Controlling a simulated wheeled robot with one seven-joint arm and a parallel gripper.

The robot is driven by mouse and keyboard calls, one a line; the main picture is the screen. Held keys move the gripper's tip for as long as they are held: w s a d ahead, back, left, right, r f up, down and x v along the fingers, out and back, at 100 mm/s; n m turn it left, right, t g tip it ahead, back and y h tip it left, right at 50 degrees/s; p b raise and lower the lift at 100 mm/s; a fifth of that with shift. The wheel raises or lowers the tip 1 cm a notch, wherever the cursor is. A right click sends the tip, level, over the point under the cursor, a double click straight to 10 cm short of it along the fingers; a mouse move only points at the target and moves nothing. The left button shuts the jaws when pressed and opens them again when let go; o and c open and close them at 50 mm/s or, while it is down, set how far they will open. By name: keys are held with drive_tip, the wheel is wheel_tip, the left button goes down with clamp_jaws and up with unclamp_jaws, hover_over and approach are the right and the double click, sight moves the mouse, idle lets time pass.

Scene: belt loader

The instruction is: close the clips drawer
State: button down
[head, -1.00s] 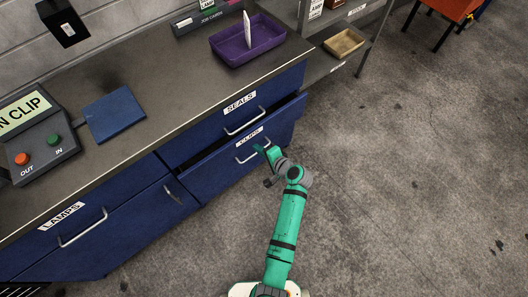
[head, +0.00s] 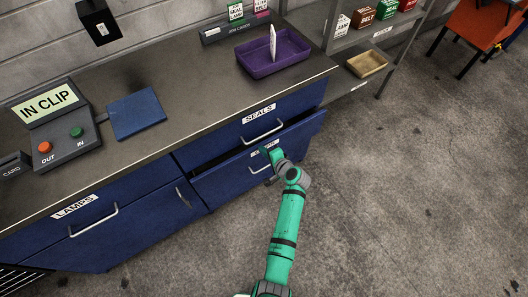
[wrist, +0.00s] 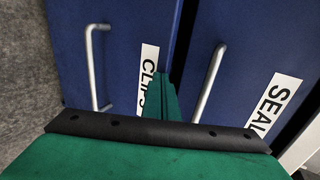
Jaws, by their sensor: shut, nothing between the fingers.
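The clips drawer (head: 225,182) is the blue lower drawer under the seals drawer (head: 290,115). It stands partly out, with a dark gap along its top edge. Its label (wrist: 148,75) and handle (wrist: 93,70) show in the wrist view. My gripper (head: 270,153) is at the upper middle of the clips drawer front and covers part of the label. In the wrist view its green fingers (wrist: 163,98) are together with nothing between them, at the label between the two handles. I cannot tell whether the fingertips touch the drawer front.
The lamps drawer (head: 85,232) and a narrow-handled door are to the left. On the bench are the button box (head: 62,135), a blue pad (head: 137,113) and a purple tray (head: 258,66). Open shelves stand at the back right. The concrete floor (head: 400,210) to the right is clear.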

sight(258, 145)
drive_tip(key=w+a, duration=0.1)
drive_tip(key=w, duration=0.1)
drive_tip(key=w+a, duration=0.2)
drive_tip(key=shift+s, duration=0.1)
drive_tip(key=shift+s+d, duration=0.15)
drive_tip(key=d+f+v, duration=0.1)
drive_tip(key=v, duration=1.2)
drive_tip(key=shift+s+f, duration=0.2)
drive_tip(key=shift+s, duration=0.25)
drive_tip(key=shift+s+f, duration=0.1)
